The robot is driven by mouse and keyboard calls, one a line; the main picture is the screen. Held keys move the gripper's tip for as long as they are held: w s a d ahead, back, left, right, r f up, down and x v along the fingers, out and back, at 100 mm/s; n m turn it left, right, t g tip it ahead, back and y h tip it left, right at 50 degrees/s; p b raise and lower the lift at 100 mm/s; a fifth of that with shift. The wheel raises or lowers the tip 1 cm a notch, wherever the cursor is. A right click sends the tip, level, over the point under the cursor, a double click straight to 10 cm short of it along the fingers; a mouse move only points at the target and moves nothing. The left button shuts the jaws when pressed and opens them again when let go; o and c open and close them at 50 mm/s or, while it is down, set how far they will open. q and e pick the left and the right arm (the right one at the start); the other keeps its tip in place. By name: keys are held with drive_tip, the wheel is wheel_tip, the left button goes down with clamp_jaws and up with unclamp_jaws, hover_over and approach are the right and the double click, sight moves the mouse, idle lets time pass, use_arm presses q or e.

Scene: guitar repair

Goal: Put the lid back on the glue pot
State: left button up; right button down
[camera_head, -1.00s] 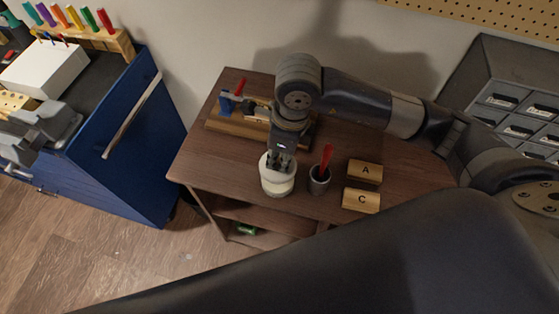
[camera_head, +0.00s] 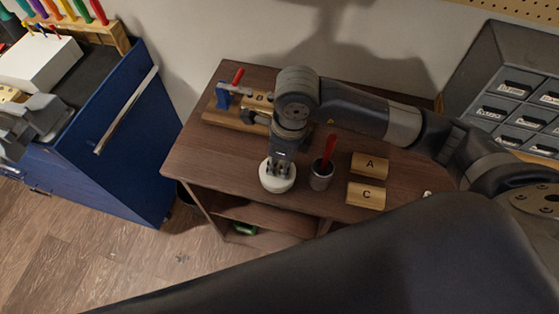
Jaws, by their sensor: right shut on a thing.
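The white, round glue pot and lid (camera_head: 277,184) show as one short pale form near the front edge of the wooden table. I cannot clearly separate lid from pot, or tell whether the lid is fully seated. My right gripper (camera_head: 281,165) points down onto the top of this form and is shut on the lid. Its fingers and wrist hide part of the lid's top. My left gripper is not in view.
A grey cup with a red-handled tool (camera_head: 322,178) stands close on the right. Wooden blocks A (camera_head: 370,165) and C (camera_head: 366,195) lie beyond it. A wooden holder (camera_head: 226,116) is behind. The table (camera_head: 215,158) is clear left of the pot.

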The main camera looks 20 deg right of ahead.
drive_tip(key=shift+b, duration=0.6)
idle(1.2)
drive_tip(key=shift+f+b, duration=0.2)
drive_tip(key=shift+b, duration=0.55)
idle(1.0)
drive_tip(key=c, duration=1)
unclamp_jaws()
drive_tip(key=shift+r, duration=0.15)
drive_tip(key=shift+r+p, duration=1.9)
drive_tip(key=shift+r, duration=1.5)
